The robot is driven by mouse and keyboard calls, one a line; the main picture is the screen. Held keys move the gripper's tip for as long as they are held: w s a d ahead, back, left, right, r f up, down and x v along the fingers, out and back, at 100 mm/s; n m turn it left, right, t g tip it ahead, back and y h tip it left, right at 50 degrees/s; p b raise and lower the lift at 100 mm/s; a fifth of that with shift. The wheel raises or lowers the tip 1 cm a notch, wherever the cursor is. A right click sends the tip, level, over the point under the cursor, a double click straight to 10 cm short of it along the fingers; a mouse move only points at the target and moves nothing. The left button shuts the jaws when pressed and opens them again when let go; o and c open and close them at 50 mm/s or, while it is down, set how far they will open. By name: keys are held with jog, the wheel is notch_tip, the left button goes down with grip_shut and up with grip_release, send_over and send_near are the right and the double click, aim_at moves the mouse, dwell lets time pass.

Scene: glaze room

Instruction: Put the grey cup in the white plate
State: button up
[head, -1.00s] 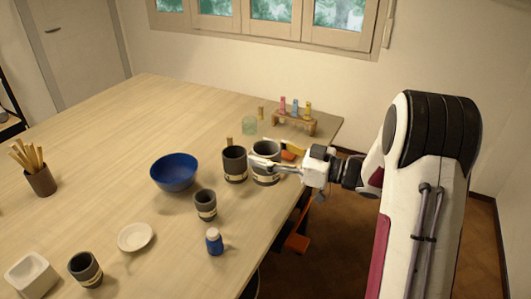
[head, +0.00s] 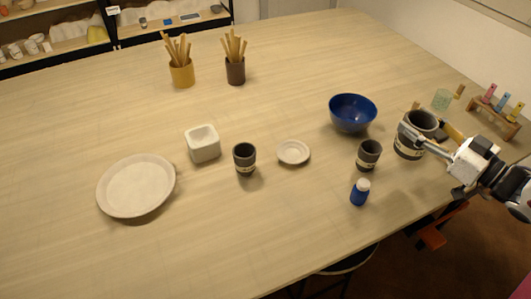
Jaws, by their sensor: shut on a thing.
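A large grey cup (head: 408,148) with a pale band stands out at the right of the head view. My gripper (head: 424,130) is shut on it, one finger crossing its front and the other on its far right side. The cup looks upright; its clearance above the table is hard to judge. The white plate (head: 137,187), wide and round with a raised rim, lies empty at the left of the table, far from my gripper.
Between them stand a white square pot (head: 203,144), two small grey cups (head: 244,160) (head: 369,156), a small saucer (head: 293,152), a blue bowl (head: 352,114) and a blue bottle (head: 360,193). Tool pots (head: 181,74) (head: 235,71) stand farther back. The front left table is clear.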

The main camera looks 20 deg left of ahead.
jog(key=s+a+r+n+g+y, duration=0.1)
jog(key=s+a+n+g, duration=0.3)
jog(key=a, duration=1.1)
jog(key=s+a+r+n+g+y, duration=0.15)
jog(key=s+a+g, duration=0.3)
jog(key=a, duration=1.05)
jog(key=s+a+n+g, duration=0.2)
jog(key=s+a+g, duration=0.1)
jog(key=s+a, duration=1.9)
jog(key=a+r, duration=0.1)
jog(key=a, duration=0.3)
jog(key=shift+a+n, duration=0.1)
jog(key=shift+n, duration=0.15)
notch_tip(320, 180, down, 6)
jog(key=shift+f+g, duration=0.2)
jog(key=shift+g, duration=0.15)
